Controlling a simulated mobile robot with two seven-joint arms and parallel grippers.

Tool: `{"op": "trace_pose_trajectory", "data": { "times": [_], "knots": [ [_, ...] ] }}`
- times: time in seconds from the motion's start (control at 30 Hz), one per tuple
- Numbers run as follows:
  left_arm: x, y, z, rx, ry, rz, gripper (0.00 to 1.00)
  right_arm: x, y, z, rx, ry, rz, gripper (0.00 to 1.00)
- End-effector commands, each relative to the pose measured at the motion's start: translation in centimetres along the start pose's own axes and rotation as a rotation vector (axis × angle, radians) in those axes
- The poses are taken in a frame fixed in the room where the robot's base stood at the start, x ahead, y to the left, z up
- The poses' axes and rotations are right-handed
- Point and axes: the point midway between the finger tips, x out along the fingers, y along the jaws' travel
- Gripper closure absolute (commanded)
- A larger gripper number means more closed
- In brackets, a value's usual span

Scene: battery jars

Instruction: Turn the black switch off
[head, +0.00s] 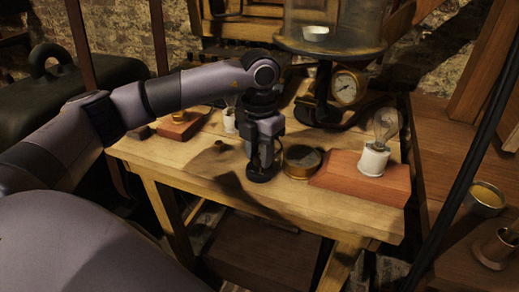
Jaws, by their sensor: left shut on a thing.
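My left gripper (262,153) points straight down over the middle of the wooden table. Its fingers are shut on the upper part of the black switch. The switch's dark round base (262,175) shows on the tabletop below the fingertips. The fingers hide its lever or knob, so I cannot tell its position. My right gripper is not in view.
A brass round instrument (302,161) sits just right of the switch. A bulb in a white socket (374,160) stands on a red-brown wooden block (345,178). The table's (205,165) front left is clear.

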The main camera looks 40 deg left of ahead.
Motion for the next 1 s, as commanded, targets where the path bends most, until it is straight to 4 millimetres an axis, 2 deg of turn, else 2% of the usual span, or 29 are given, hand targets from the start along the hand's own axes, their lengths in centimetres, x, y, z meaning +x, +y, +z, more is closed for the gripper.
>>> {"op": "trace_pose_trajectory", "data": {
  "times": [0.4,1.0],
  "knots": [
    [-0.22,0.03,0.1,-0.261,-0.004,-0.001,1.0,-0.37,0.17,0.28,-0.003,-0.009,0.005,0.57],
    [-0.21,0.07,0.15,-0.331,-0.007,-0.001,1.0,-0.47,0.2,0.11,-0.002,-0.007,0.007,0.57]
  ]
}}
